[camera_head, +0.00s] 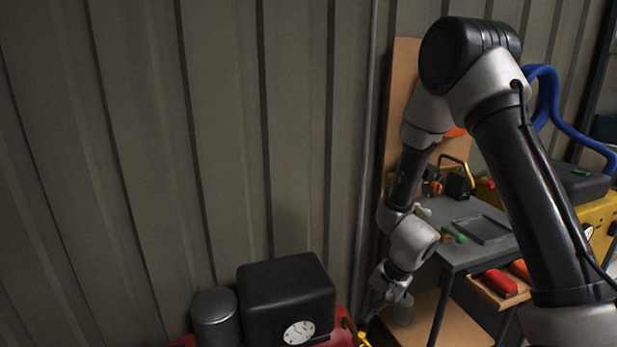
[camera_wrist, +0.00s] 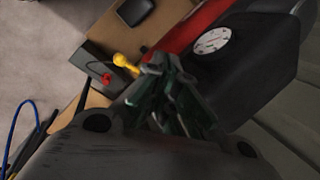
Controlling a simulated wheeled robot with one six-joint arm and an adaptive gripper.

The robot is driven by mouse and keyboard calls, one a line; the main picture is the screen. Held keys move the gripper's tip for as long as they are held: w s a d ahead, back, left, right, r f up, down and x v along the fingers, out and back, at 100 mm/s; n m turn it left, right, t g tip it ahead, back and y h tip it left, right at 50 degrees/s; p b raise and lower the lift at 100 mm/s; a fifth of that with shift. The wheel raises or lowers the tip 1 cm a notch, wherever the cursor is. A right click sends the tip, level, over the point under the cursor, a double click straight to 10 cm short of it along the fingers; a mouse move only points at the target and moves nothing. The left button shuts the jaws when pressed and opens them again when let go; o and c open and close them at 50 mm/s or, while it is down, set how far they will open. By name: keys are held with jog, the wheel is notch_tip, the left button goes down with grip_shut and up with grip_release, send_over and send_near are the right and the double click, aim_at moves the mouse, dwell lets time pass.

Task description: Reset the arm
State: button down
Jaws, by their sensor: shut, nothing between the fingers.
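My arm rises from the lower right in the head view, bends at the top, and reaches down beside the corrugated wall. My gripper (camera_head: 372,306) hangs low at the end of the arm, just right of a black box with a round white dial. In the wrist view my gripper (camera_wrist: 165,75) has its fingers together and nothing shows between them. The dial (camera_wrist: 212,40) also shows there.
The black box (camera_head: 285,290) and a grey cylinder (camera_head: 214,316) stand near a red surface at the bottom. A grey table (camera_head: 465,258) with a dark tray (camera_head: 483,229) stands to the right. A blue hose (camera_head: 565,120) runs behind my arm. The wall (camera_head: 200,150) fills the left.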

jog(key=s+d+r+n+t+h, duration=0.1)
jog(key=s+d+r+n, duration=0.1)
jog(key=s+d+r, duration=0.4)
jog(key=s+d+r+n+t+h, duration=0.1)
jog(key=s+d+r+n, duration=0.2)
jog(key=r, duration=1.3)
jog(key=s+d+r+n+t+h, duration=0.1)
jog(key=s+d+r+n, duration=0.1)
jog(key=s+d+r, duration=0.7)
notch_tip(320, 180, up, 3)
jog(key=shift+s+d+r+n+h, duration=0.1)
jog(key=shift+s+d+n+h, duration=0.2)
jog(key=shift+d, duration=0.75)
